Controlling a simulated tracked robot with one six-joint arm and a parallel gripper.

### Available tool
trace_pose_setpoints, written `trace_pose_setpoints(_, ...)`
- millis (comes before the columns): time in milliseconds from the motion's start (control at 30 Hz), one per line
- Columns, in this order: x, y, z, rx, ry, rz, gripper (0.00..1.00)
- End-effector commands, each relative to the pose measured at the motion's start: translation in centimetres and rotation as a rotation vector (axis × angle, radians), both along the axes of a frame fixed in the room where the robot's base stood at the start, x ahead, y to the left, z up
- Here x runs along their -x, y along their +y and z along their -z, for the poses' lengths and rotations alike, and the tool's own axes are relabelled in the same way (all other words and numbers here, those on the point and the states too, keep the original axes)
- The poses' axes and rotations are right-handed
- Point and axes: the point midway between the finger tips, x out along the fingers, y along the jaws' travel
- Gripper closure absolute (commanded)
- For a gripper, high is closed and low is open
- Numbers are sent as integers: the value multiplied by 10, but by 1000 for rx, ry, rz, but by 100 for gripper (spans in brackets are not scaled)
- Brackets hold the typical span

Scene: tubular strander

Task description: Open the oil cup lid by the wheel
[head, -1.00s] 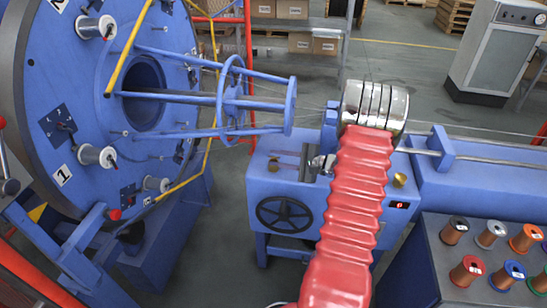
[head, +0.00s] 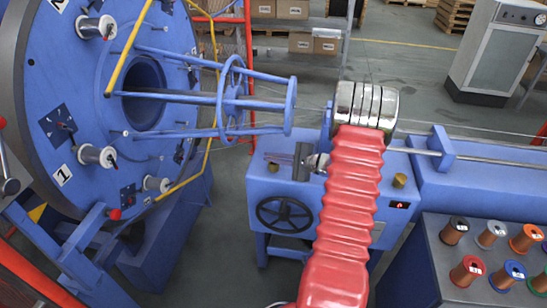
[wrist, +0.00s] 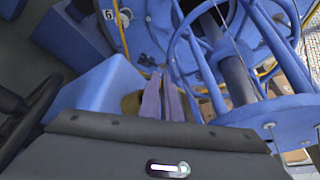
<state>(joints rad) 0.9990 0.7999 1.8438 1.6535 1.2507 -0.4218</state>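The black handwheel (head: 285,214) is on the front of the blue machine box; part of its rim shows at the left of the wrist view (wrist: 32,105). A small brass oil cup (head: 274,166) sits on the box top above the wheel. My gripper (head: 276,157) is over or beside the cup. In the wrist view its two purplish fingers (wrist: 162,78) lie close together with nothing seen between them. Contact with the cup and the lid's angle cannot be told.
A second brass cup (head: 400,180) stands right of my red-sleeved arm. The blue strander cage (head: 232,98) with its rods is close behind and left. A tray of spools (head: 480,260) is at the lower right.

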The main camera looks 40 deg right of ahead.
Motion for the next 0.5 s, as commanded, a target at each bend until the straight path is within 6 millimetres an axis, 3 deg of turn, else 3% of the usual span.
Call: trace_pose_setpoints(500, 0, -2, -1, -25, 20, 2, 100)
